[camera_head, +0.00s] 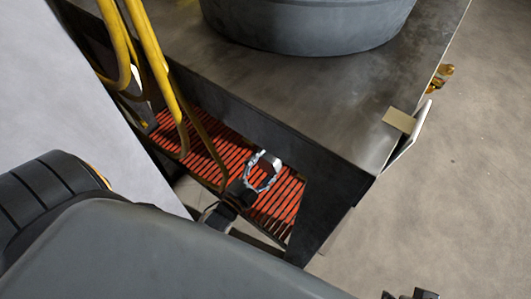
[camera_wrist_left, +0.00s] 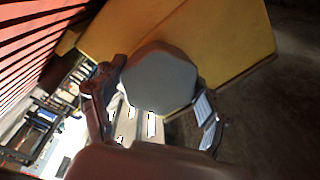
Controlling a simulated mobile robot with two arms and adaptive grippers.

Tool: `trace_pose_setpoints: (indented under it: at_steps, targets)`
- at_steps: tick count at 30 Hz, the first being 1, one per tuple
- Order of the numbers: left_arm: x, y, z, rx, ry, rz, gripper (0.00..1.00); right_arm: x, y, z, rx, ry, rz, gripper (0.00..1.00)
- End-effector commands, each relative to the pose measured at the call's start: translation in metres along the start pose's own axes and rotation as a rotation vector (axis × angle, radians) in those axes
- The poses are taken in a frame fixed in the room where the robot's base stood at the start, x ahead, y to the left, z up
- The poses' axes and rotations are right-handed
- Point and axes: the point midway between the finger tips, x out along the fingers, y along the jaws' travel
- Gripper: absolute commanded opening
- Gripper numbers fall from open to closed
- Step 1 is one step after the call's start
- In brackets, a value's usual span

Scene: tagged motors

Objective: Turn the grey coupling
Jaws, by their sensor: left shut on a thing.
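The grey coupling (camera_head: 271,163) is small and sits over the red slatted surface under the front of the metal bench in the head view. In the left wrist view the coupling (camera_wrist_left: 160,78) is a grey, many-sided block close to the camera. My left gripper (camera_head: 262,174) is shut on it, and in the wrist view my left gripper (camera_wrist_left: 152,100) has one finger on each side of it. What the coupling is joined to is hidden. Dark tips at the bottom edge of the head view seem to be my right gripper (camera_head: 411,295), mostly cut off.
The metal bench (camera_head: 310,95) carries a large grey round housing (camera_head: 310,28). Yellow hoses (camera_head: 160,70) hang left of my left gripper, near the red slats (camera_head: 200,138). A tan tag (camera_head: 399,120) sticks out at the bench's right edge. Concrete floor is clear at right.

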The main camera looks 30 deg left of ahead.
Motion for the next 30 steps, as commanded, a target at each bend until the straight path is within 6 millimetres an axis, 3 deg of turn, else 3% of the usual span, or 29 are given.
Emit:
trace_pose_setpoints:
  at_steps: [8,18,30]
  targets:
    - [0.0,-0.001,-0.001,-0.26,-0.013,-0.001,0.43,-0.017,0.0,-0.007,0.0,0.003,-0.001,0.37]
    - [0.0,0.0,-0.002,-0.584,-0.029,-0.003,0.43,0.051,-0.003,-0.001,-0.004,-0.033,-0.007,0.37]
    - [0.0,0.002,-0.003,-0.944,-0.047,-0.006,0.43,0.103,-0.006,0.016,-0.009,-0.058,-0.012,0.37]
